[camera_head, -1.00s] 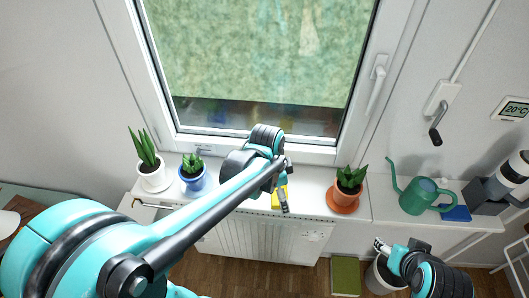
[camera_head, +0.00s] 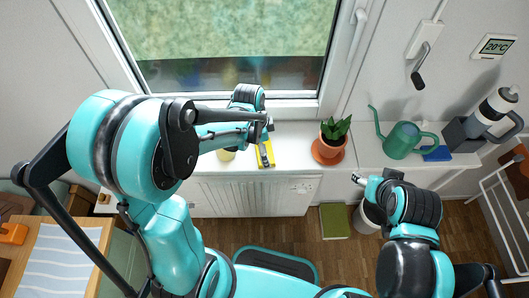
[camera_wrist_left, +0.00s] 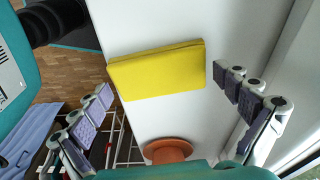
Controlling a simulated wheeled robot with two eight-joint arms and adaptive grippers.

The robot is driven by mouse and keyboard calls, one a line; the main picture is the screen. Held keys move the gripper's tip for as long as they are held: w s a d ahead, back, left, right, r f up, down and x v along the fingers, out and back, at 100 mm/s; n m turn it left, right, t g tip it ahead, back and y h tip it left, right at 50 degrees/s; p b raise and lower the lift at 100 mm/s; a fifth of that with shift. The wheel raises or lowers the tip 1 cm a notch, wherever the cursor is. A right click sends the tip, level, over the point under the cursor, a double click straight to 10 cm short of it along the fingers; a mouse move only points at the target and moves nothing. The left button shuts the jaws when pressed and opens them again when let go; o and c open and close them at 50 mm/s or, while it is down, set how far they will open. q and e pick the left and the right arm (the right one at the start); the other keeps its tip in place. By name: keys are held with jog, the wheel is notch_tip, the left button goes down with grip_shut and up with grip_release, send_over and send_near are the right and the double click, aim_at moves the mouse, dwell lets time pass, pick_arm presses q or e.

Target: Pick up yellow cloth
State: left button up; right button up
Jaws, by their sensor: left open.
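The yellow cloth (camera_head: 270,160) lies flat and folded on the white windowsill in the head view, partly hidden by my left gripper. In the left wrist view the cloth (camera_wrist_left: 156,70) shows as a flat yellow rectangle between and beyond the fingers. My left gripper (camera_head: 264,152) is over the cloth, with its two fingers spread wide and nothing between them. No contact with the cloth shows. My right gripper (camera_head: 358,179) is in front of the sill at the right, away from the cloth; its finger opening is too small to judge.
A potted plant on a terracotta saucer (camera_head: 328,153) stands right of the cloth. Further right are a green watering can (camera_head: 403,140) and a blue cloth (camera_head: 437,154). The window (camera_head: 225,45) rises behind the sill. A radiator (camera_head: 245,196) is below it.

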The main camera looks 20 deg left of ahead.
pick_arm(q)
jog(key=c, duration=0.7)
jog(key=shift+r, duration=0.1)
